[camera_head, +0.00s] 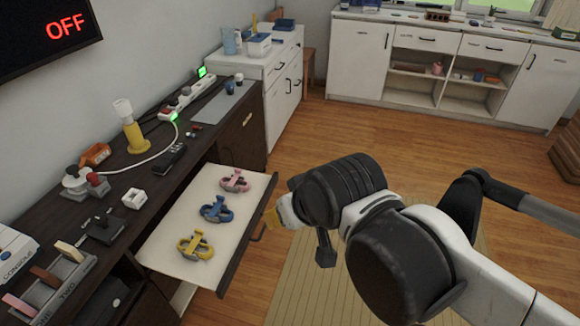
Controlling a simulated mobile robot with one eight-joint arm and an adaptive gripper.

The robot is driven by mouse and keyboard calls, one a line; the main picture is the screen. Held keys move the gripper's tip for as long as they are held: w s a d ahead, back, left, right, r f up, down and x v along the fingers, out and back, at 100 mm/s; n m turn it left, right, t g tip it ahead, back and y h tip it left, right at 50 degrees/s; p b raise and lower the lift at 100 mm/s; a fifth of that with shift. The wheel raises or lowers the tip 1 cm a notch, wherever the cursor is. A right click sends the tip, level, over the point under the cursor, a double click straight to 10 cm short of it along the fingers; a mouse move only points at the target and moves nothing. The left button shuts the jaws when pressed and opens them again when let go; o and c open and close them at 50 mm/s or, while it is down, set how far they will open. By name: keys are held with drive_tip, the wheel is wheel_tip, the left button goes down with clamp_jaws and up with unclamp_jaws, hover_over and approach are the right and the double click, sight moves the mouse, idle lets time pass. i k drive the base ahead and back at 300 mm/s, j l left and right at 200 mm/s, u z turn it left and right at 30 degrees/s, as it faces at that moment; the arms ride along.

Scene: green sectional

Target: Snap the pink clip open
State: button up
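The pink clip (235,181) lies at the far end of a pulled-out white drawer (180,216). A blue clip (216,209) lies in the middle and a yellow clip (195,246) lies nearest. The pink clip is small in this view, so its exact jaw state is hard to tell. My gripper (273,217) is just right of the drawer's front edge, apart from the clips. Its tip looks yellowish, and my own wrist hides most of it. I cannot see its fingers clearly or anything held in them.
The dark desk (150,185) carries a yellow lamp (134,136), a power strip (184,104), a white cable and several small items left of the drawer. A handle (258,232) projects from the drawer's front. Open wooden floor and a mat (310,290) lie to the right.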

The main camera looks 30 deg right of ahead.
sight(237, 172)
drive_tip(key=i+j+z, duration=0.15)
drive_tip(key=i, duration=0.3)
drive_tip(key=i+j+z, duration=0.1)
drive_tip(key=i, duration=0.35)
drive_tip(key=j, duration=0.05)
